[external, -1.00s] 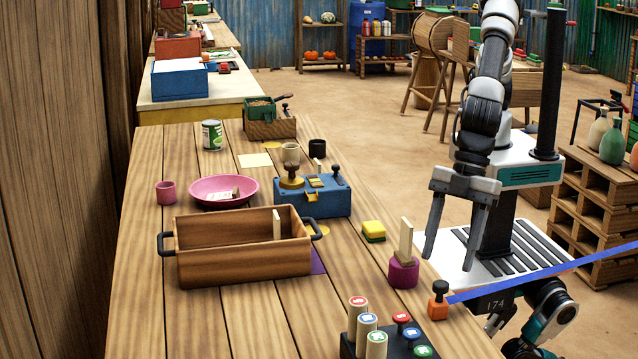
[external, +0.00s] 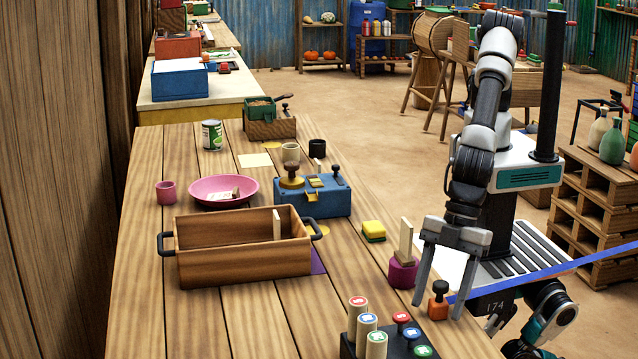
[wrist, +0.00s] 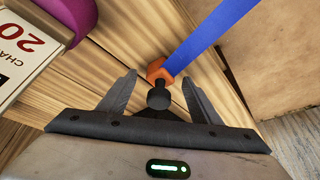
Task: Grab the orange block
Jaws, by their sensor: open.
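The orange block (external: 438,310) stands near the right edge of the wooden table, with a black knob on top and a blue strap (external: 560,266) running from it to the right. My gripper (external: 437,302) is open and empty. Its fingers point down, one to each side of the block in the external view. In the wrist view the orange block (wrist: 157,70) and its black knob (wrist: 158,97) show between the open fingers (wrist: 160,95). I cannot tell whether a finger touches the block.
A magenta holder (external: 403,273) with an upright card stands just left of my gripper. A black rack with several coloured-top pegs (external: 376,345) is in front. A yellow sponge (external: 373,231) and a wooden crate (external: 245,264) lie farther left. The table edge is close on the right.

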